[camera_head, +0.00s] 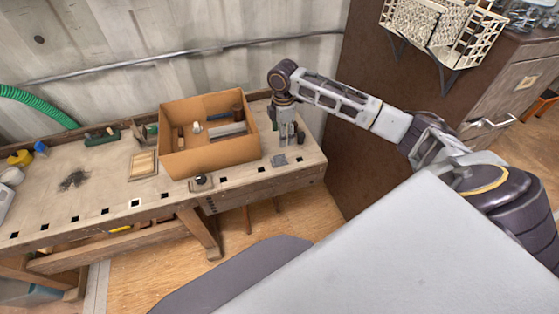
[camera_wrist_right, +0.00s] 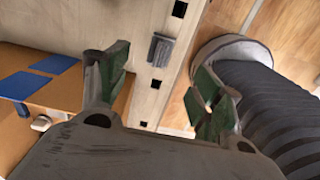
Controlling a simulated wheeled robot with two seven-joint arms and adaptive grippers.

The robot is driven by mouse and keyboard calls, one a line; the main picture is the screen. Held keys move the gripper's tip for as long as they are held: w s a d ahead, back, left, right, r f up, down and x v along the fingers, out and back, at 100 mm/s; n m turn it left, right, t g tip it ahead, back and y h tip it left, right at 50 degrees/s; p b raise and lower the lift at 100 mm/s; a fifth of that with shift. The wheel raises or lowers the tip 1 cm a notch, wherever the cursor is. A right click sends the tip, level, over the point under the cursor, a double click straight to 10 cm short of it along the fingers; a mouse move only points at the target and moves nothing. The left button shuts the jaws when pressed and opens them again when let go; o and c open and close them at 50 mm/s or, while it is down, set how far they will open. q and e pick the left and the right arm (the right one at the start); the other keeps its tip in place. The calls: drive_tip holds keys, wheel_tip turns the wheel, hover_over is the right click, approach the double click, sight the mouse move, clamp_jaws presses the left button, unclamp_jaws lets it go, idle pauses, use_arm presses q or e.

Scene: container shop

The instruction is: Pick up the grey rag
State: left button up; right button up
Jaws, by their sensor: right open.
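The grey rag (camera_head: 279,160) is a small flat grey patch on the workbench (camera_head: 108,190), near its front right corner. In the right wrist view the rag (camera_wrist_right: 160,48) lies on the pale bench top, beyond and between the two fingers, apart from both. My right gripper (camera_head: 288,136) points down over the bench, just behind the rag in the head view. In the right wrist view the right gripper (camera_wrist_right: 162,85) is open, with green pads and nothing between them. My left gripper is not in view.
An open cardboard box (camera_head: 212,158) with several items stands left of my right gripper. A small dark-topped object (camera_head: 201,181) sits in front of it. A wooden block (camera_head: 143,165) and dark shavings (camera_head: 74,180) lie further left. A brown cabinet (camera_head: 375,150) stands to the right.

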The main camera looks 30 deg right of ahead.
hover_over(282, 155)
wheel_tip(282, 155, down, 6)
drive_tip(key=shift+d+f, duration=0.1)
drive_tip(key=shift+f, duration=0.55)
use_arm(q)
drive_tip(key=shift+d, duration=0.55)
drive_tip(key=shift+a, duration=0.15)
use_arm(e)
drive_tip(key=shift+f, duration=0.1)
